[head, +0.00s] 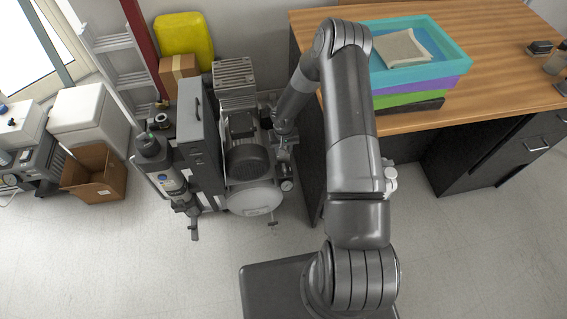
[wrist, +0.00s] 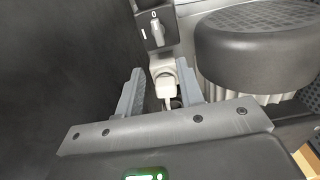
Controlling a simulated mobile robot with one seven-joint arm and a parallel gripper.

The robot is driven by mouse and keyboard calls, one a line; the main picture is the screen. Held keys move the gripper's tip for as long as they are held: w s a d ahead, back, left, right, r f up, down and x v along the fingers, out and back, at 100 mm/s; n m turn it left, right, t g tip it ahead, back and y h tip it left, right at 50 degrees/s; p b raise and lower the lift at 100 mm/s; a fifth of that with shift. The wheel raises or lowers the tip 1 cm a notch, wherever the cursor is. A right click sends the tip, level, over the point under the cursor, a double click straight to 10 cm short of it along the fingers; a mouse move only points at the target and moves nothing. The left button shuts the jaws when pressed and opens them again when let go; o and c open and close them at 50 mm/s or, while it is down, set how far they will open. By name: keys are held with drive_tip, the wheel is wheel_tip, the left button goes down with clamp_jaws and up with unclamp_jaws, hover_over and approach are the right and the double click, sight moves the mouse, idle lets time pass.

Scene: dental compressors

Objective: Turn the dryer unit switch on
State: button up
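The dryer unit switch (wrist: 156,34) shows at the top of the wrist view. My gripper (wrist: 160,84) is open below the switch in that view, fingers apart and not touching the knob. A whitish fitting (wrist: 166,86) shows between the fingers; I see no grip on it. In the head view my gripper (head: 283,141) is at the right side of the compressor unit (head: 250,163). The switch cannot be made out there.
A round black cap (wrist: 258,45) stands right of the switch, and a dark panel (wrist: 60,60) fills the left. In the head view a wooden desk (head: 480,60) with stacked trays (head: 425,72) is at right. A cardboard box (head: 93,174) is at left. Front floor is clear.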

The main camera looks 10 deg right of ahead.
sight(284, 165)
wheel_tip(284, 165, down, 10)
drive_tip(key=shift+f, duration=0.1)
idle(0.4)
clamp_jaws()
idle(0.3)
